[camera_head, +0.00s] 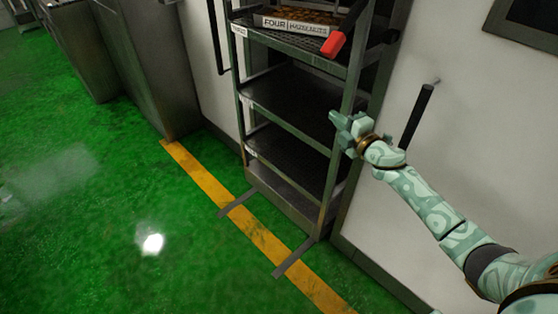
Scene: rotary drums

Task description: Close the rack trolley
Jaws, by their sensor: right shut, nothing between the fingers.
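The rack trolley (262,182) is a tall dark metal frame with several shelves, standing upright in a white-sided recess. Its upper shelf bears a tray labelled FOUR HAZELNUTS (296,24). A red-tipped dark handle (334,43) sticks out at the upper right of the trolley. My right gripper (339,121) is shut and empty, at the trolley's right front post in the picture. I cannot tell whether it touches the post. My left gripper is out of view.
A black bar handle (417,117) stands on the white panel at right. A yellow floor line (215,192) runs before the trolley, with two grey strips across it. Grey metal cabinets (150,65) stand at upper left. The green floor at left is clear.

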